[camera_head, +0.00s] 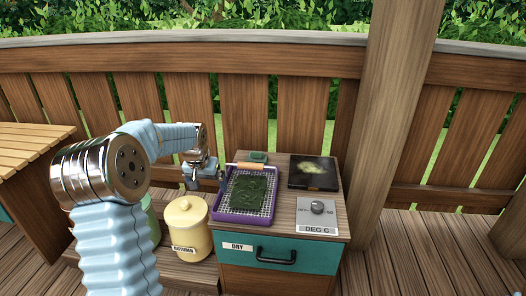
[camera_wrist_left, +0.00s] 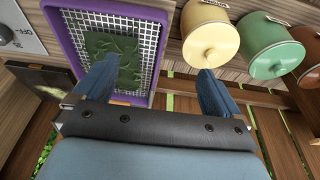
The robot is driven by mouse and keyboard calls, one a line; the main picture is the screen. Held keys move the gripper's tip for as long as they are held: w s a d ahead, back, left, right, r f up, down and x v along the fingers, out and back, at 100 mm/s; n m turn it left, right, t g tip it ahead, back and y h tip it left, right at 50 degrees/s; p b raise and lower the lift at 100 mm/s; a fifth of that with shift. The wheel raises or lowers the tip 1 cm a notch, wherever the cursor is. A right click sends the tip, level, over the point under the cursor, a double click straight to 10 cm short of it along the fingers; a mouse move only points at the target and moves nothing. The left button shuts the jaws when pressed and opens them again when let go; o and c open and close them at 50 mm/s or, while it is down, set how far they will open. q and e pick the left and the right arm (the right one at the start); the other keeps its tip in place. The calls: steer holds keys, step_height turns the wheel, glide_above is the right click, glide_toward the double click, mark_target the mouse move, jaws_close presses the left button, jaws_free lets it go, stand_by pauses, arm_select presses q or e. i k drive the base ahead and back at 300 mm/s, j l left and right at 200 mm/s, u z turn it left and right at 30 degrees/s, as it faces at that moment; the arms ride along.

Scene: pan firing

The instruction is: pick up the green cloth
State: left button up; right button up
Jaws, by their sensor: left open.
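A small dark green folded piece, which looks like the green cloth (camera_head: 258,156), lies at the back edge of the cabinet top, behind the purple tray (camera_head: 216,213). My left gripper (camera_head: 206,178) is open and empty, left of the tray's back-left corner and apart from the cloth. In the left wrist view my two blue fingers (camera_wrist_left: 155,88) are spread wide, one overlapping the tray (camera_wrist_left: 155,14). The cloth does not show there; my gripper's body covers the area below the tray. My right gripper is not in view.
Green leaves (camera_head: 247,190) lie on the tray's mesh, with a wooden bar (camera_head: 245,166) at its back. A black square pan or plate (camera_head: 314,172) and a dial panel (camera_head: 317,214) are to the right. A yellow lidded canister (camera_head: 187,228) stands left of the cabinet.

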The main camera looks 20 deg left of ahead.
mark_target(254, 156)
steer(key=i, duration=1.15)
